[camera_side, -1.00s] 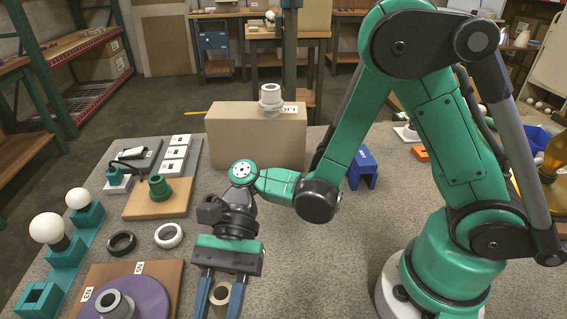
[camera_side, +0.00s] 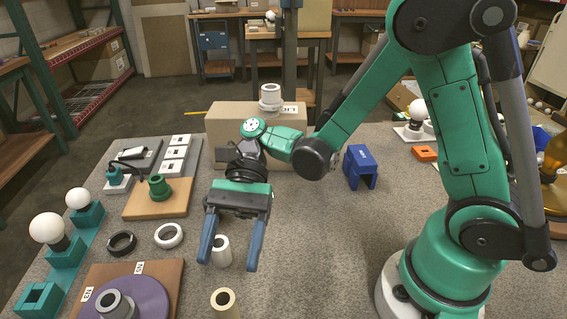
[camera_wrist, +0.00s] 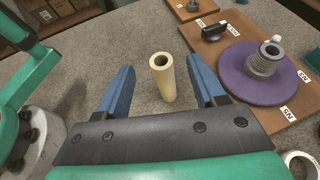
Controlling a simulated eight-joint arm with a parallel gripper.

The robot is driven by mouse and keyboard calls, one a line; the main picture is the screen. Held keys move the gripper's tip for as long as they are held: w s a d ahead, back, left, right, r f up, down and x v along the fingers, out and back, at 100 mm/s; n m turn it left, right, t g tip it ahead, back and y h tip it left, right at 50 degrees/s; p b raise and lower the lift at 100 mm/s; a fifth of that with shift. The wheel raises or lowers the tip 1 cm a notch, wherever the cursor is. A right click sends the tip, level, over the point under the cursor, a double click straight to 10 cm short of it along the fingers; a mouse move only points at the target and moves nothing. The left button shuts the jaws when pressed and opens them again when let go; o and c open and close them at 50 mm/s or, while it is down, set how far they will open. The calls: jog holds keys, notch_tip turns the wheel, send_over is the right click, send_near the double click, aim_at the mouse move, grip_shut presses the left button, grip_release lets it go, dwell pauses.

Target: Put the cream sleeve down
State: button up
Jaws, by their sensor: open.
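The cream sleeve (camera_side: 224,304) stands upright on the grey table at the front edge of the side view. In the wrist view the cream sleeve (camera_wrist: 166,82) shows beyond and between the fingers, with its open top facing up. My gripper (camera_side: 229,266) is open and empty, raised behind and above the sleeve, apart from it. A white sleeve (camera_side: 222,252) stands behind the cream one, partly hidden by my fingers.
A brown board with a purple disc and grey collar (camera_side: 115,306) lies to the left. A black ring (camera_side: 121,243) and a white ring (camera_side: 168,236) lie behind it. A cardboard box (camera_side: 222,122) stands at the back, a blue bracket (camera_side: 360,168) right. Table right of the sleeve is clear.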

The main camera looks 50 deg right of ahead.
jog(key=w+d+r+n+t+h, duration=0.1)
jog(key=d+n+t+h, duration=0.5)
jog(key=d, duration=0.2)
jog(key=w+d+r+n+t+h, duration=0.2)
jog(key=d+n+t+h, duration=0.3)
jog(key=d+n+t, duration=0.1)
jog(key=shift+w+d+t+h, duration=0.25)
jog(key=shift+d+t+h, duration=0.15)
jog(key=shift+d+t, duration=0.45)
